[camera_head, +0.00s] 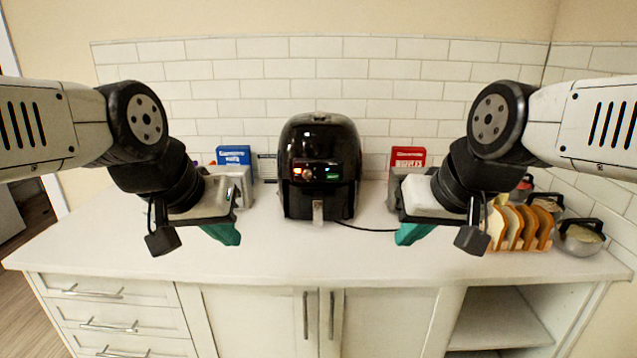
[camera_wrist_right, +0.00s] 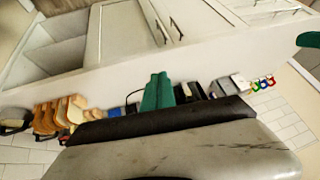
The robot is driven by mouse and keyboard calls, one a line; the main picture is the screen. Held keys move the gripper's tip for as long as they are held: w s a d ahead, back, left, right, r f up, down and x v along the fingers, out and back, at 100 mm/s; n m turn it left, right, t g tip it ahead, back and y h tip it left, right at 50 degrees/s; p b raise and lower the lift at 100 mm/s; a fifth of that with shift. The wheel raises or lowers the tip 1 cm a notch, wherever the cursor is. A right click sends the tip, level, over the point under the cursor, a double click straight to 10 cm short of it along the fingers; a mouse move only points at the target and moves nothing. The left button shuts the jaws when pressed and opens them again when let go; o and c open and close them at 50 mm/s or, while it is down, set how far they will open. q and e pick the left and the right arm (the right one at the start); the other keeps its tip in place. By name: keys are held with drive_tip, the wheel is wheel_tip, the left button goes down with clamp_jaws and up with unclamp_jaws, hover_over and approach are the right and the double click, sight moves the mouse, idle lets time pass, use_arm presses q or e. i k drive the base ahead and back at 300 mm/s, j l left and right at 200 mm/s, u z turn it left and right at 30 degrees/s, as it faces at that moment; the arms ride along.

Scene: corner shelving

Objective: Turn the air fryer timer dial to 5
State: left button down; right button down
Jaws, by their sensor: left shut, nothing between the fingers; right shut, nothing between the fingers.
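The black air fryer (camera_head: 318,140) stands upright on the white counter against the tiled wall, between my two arms. Its front panel shows small orange and green lights and a small round dial (camera_head: 307,173); the dial's marks are too small to read. A basket handle (camera_head: 318,210) sticks out below. My left gripper (camera_head: 222,234), with teal fingertips, is shut and empty to the left of the fryer, apart from it. My right gripper (camera_head: 413,233) is shut and empty to the right, also apart from it. Its teal fingers show in the right wrist view (camera_wrist_right: 157,92).
A bread rack (camera_head: 520,228) with several slices and lidded pots (camera_head: 581,237) stand at the right. Blue (camera_head: 233,155) and red (camera_head: 407,157) boxes stand at the back. A black cord (camera_head: 365,228) lies right of the fryer. The counter's front middle is clear.

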sight(307, 174)
drive_tip(key=j+u, duration=0.4)
drive_tip(key=j, duration=1.15)
